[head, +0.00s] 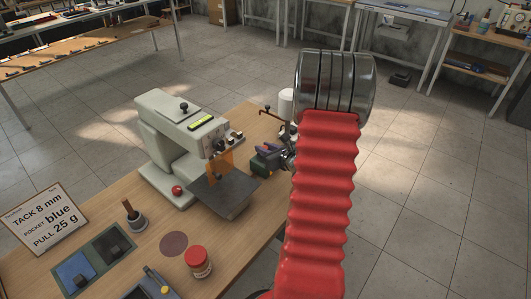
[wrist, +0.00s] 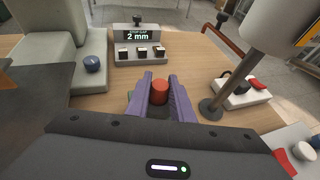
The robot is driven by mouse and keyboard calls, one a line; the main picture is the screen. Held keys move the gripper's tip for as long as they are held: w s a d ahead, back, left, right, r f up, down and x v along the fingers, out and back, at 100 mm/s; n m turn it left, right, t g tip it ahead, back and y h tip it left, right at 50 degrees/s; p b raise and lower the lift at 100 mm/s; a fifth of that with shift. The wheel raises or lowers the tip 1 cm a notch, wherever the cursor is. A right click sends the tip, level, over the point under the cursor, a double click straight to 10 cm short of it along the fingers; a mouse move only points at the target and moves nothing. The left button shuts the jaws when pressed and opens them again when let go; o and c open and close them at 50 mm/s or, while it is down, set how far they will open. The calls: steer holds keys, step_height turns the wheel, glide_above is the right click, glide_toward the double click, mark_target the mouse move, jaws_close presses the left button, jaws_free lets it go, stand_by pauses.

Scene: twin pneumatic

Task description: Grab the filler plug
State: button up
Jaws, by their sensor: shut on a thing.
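The filler plug looks to be the short red-orange cylinder (wrist: 160,93) in the wrist view. It stands between the two purple fingers of my gripper (wrist: 160,84), which are shut on it from left and right. Its top shows, and its lower part is hidden between the fingers. In the head view my gripper (head: 262,155) is low over the right end of the wooden table, partly behind my red arm. The plug cannot be made out there. I cannot tell whether it touches the table.
A grey-green press (head: 180,135) with a dark plate (head: 222,196) stands left of my gripper. A "STOP GAP 2 mm" unit (wrist: 140,46) is just beyond. A metal post (wrist: 222,92) and a white switch box (wrist: 243,93) stand right. A red-lidded jar (head: 198,262) is nearer.

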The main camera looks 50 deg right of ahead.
mark_target(265, 147)
jaws_close()
steer(key=shift+r, duration=5)
